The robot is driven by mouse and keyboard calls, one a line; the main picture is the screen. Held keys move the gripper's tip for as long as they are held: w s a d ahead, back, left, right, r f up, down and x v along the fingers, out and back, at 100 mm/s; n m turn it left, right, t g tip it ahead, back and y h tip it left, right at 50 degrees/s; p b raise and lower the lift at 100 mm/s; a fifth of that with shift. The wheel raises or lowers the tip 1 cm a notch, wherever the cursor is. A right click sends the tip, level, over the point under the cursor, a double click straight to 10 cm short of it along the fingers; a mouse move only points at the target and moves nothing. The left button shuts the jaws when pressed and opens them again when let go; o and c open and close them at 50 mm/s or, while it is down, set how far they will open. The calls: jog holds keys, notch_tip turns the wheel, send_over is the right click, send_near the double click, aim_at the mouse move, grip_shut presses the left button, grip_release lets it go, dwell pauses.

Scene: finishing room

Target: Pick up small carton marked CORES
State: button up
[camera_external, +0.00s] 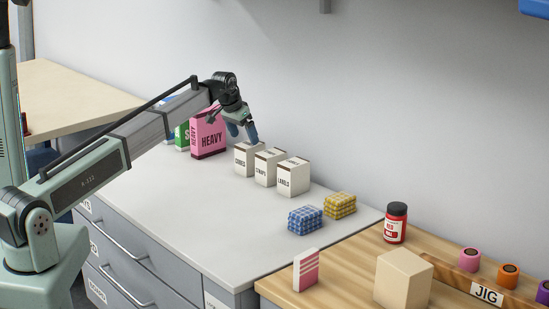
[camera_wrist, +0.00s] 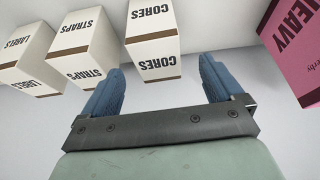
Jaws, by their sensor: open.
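The small white carton marked CORES (camera_external: 248,160) stands upright on the grey counter, at the left end of a row of three cartons. It shows in the wrist view (camera_wrist: 153,45), ahead of and between the blue fingers, nearer the left finger. My gripper (camera_external: 243,133) is open, just above and behind the CORES carton in the external view. In the wrist view my gripper's blue fingers (camera_wrist: 160,85) are spread wide with nothing held. Whether a finger touches the carton I cannot tell.
The STRAPS carton (camera_external: 268,168) and LABELS carton (camera_external: 293,178) stand close beside it. A pink HEAVY box (camera_external: 209,134) stands to the left, with a green box (camera_external: 183,134) behind. Blue (camera_external: 305,220) and yellow (camera_external: 340,205) checked blocks lie to the right. The counter's front is clear.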

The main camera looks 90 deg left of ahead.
aim_at(251, 151)
jog(key=shift+x, duration=3.95)
jog(key=shift+w+d+r, duration=0.1)
jog(key=shift+w, duration=0.05)
jog(key=c, duration=1.2)
